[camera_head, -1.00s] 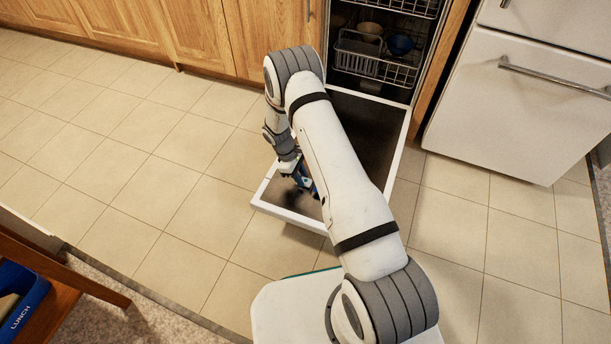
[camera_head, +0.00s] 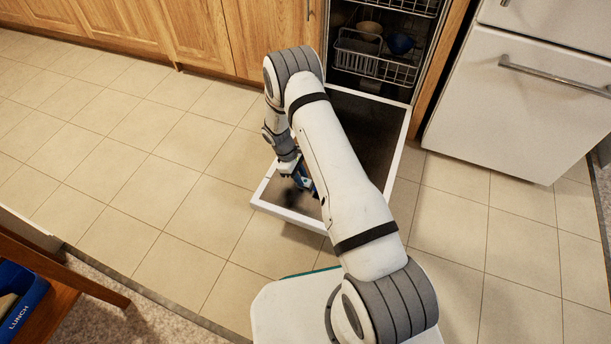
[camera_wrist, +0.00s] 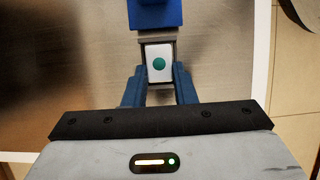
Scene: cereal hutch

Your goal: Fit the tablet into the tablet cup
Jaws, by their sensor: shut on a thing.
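The tablet (camera_wrist: 159,62) is a white block with a green dot on its face in the wrist view. My gripper (camera_wrist: 159,76) has its blue fingers on both sides of it and is shut on it. A grey frame, which looks like the tablet cup (camera_wrist: 156,34), shows around the tablet's far end, with a blue piece (camera_wrist: 155,12) beyond it. I cannot tell how deep the tablet sits in the cup. In the head view my gripper (camera_head: 306,185) is low over the open dishwasher door (camera_head: 368,125), near its outer left corner; the tablet is hidden there.
The dishwasher's lower rack (camera_head: 375,62) holds a grey basket (camera_head: 357,58) and bowls behind the door. A white fridge (camera_head: 535,95) stands right, wooden cabinets (camera_head: 165,35) left. A blue lunch box (camera_head: 22,305) is at the lower left. The tiled floor left of the door is clear.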

